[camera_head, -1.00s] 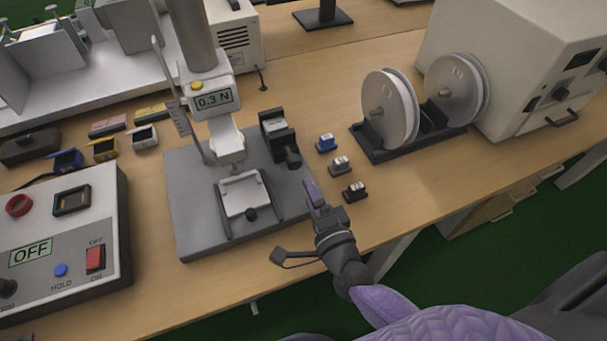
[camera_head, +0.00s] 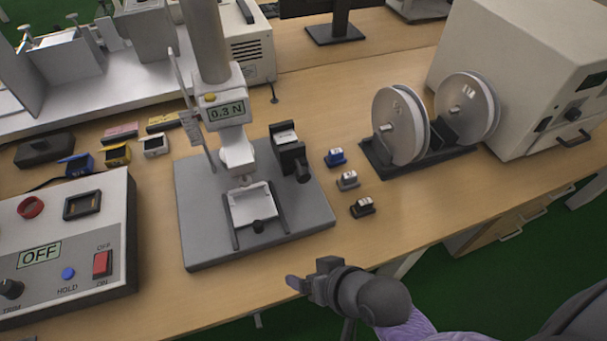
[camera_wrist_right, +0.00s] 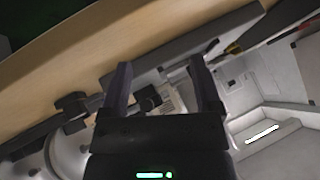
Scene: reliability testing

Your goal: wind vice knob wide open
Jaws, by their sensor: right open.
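The grey base plate (camera_head: 215,250) carries a test stand with a white head reading 0.3 N (camera_head: 227,111). Low on the plate is a white-topped fixture (camera_head: 252,204) with a small dark knob (camera_head: 258,226) at its front. Beside it stands a black vice-like block (camera_head: 290,155) with a dark knob (camera_head: 303,171). I cannot tell for sure which is the vice. My right gripper (camera_head: 304,281) is open, in front of the plate's front edge and apart from both knobs. In the right wrist view a dark knob (camera_wrist_right: 147,98) shows between its fingers (camera_wrist_right: 162,85). My left gripper is not in view.
A control box (camera_head: 110,205) reading OFF stands at left. Three small blocks, blue (camera_head: 336,157), grey (camera_head: 348,180) and black (camera_head: 362,207), lie right of the plate. A spool stand (camera_head: 377,158) is farther right. The table's front edge lies near my right gripper.

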